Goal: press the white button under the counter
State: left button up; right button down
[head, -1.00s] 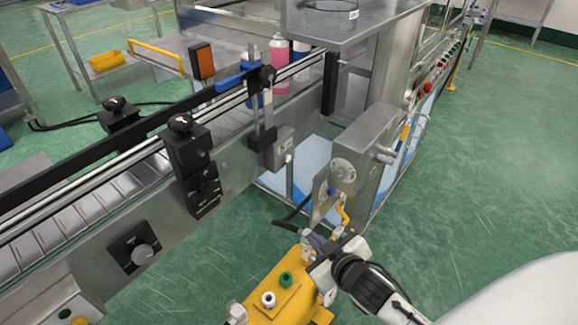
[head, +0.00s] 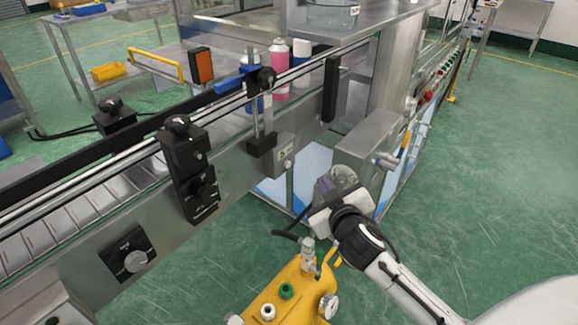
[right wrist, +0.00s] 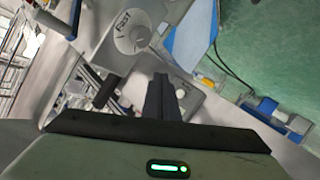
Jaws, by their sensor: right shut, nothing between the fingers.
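My right gripper (head: 324,190) is shut and empty. In the head view it is in front of the grey metal box (head: 362,142) under the steel counter (head: 365,22), covering part of the box's lower front. In the right wrist view my shut dark fingers (right wrist: 162,82) point toward a pale grey plate (right wrist: 194,106) below a round dial marked FAST (right wrist: 128,35). Whether the fingertips touch anything cannot be told. My left gripper is not in view.
A conveyor (head: 75,215) with black rail clamps runs along the left, carrying blue and pink bottles (head: 279,68). A yellow machine (head: 285,295) with a gauge and fittings stands below my right gripper. The green floor (head: 500,190) at right is clear.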

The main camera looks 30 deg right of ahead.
aim_at(287, 164)
jog(key=w+a+b, duration=0.1)
jog(key=w+a, duration=0.2)
jog(key=w, duration=0.3)
jog(key=shift+w, duration=0.35)
dwell(0.5)
jog(key=shift+w, duration=0.1)
dwell(1.2)
jog(key=shift+w+a, duration=0.1)
jog(key=shift+w, duration=0.2)
